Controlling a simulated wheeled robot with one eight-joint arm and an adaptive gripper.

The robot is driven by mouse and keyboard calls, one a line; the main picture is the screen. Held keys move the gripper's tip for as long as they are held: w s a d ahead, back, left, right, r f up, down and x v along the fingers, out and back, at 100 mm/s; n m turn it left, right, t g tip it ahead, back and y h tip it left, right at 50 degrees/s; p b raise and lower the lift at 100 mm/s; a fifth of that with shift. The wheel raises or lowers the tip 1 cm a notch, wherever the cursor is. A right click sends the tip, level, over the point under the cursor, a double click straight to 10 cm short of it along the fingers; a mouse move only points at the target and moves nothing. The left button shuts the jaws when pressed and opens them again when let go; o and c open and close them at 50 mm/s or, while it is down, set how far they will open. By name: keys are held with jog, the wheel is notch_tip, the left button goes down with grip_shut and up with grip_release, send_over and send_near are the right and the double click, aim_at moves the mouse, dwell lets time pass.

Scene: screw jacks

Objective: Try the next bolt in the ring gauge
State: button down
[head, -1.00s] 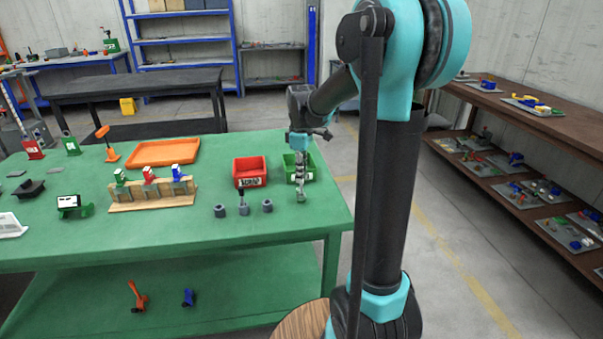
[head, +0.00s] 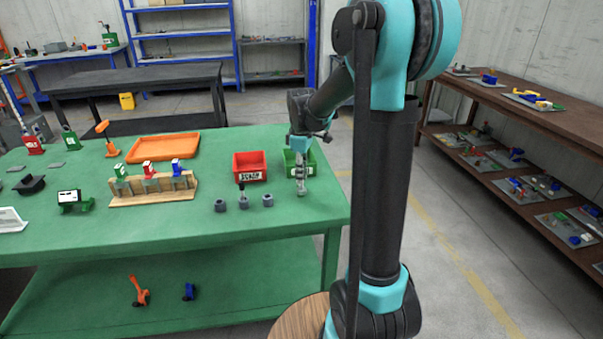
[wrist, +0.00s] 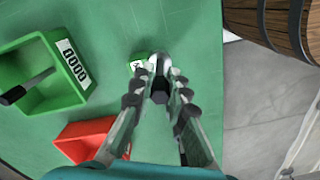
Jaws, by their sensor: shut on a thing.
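My gripper (wrist: 160,84) is shut on a dark hex-headed bolt (wrist: 160,97), seen end-on between the fingers in the wrist view. Just beyond the fingertips is a pale grey rounded part, seemingly the ring gauge (wrist: 159,60), beside a small green labelled block (wrist: 138,62). Whether the bolt is inside the ring is hidden by the fingers. In the head view my gripper (head: 301,187) points down near the table's right end, in front of the green bin (head: 289,158). Of three grey holders, the middle one (head: 243,203) has a dark bolt standing in it; the left (head: 220,205) and right (head: 268,200) look empty.
The green bin (wrist: 83,89) holds one dark bolt (wrist: 28,88). A red bin (head: 250,179) stands left of it. A wooden stand with small jacks (head: 152,197) and an orange tray (head: 163,157) lie further left. The table edge is close on the right.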

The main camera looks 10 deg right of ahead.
jog(key=shift+f, duration=0.25)
jog(key=shift+f, duration=0.35)
jog(key=shift+f, duration=0.15)
dwell(0.7)
jog(key=shift+r, duration=3.25)
